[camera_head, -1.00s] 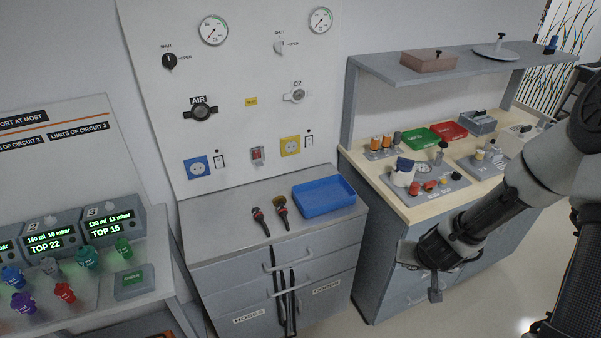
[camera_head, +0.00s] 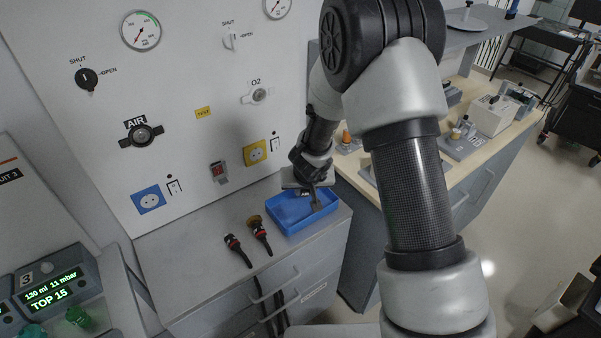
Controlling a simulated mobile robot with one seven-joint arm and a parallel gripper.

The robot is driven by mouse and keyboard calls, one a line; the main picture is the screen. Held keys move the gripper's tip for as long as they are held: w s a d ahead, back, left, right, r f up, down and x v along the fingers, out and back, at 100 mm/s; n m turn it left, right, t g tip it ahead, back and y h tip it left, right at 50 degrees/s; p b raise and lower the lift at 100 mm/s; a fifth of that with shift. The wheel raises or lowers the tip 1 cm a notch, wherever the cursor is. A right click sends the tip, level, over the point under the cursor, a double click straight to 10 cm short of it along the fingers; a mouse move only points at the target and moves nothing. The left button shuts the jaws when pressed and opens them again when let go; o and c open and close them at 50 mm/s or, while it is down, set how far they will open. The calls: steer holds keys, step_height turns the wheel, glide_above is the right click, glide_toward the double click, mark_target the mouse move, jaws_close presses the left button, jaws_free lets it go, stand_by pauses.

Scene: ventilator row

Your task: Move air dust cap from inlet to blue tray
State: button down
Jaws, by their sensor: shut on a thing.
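The blue tray (camera_head: 283,224) sits on the grey cabinet top at its right end. My gripper (camera_head: 313,197) is over the tray's right part, pointing down. It is shut on a small greyish thing, taken as the air dust cap, which is too small and too covered to make out clearly. I cannot tell whether it touches the tray floor. The AIR inlet (camera_head: 142,135) on the wall panel is a dark round fitting with black side wings.
Two black-handled tools (camera_head: 259,233) lie left of the tray on the cabinet top (camera_head: 190,262). The O2 inlet (camera_head: 259,95) and several dials and sockets are on the panel. My arm hides much of the wooden bench (camera_head: 468,165) at right.

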steer(key=shift+w+a, duration=0.3)
steer(key=shift+w, duration=0.05)
steer(key=shift+f+b, duration=0.1)
steer(key=shift+b, duration=0.2)
steer(key=shift+s+f+b, duration=0.1)
steer(key=shift+f+b, duration=0.6)
steer(key=shift+b, duration=0.05)
step_height(320, 180, down, 5)
steer(key=b, duration=0.5)
steer(key=c, duration=1.4)
jaws_free()
steer(key=shift+c, duration=0.2)
steer(key=shift+r, duration=0.1)
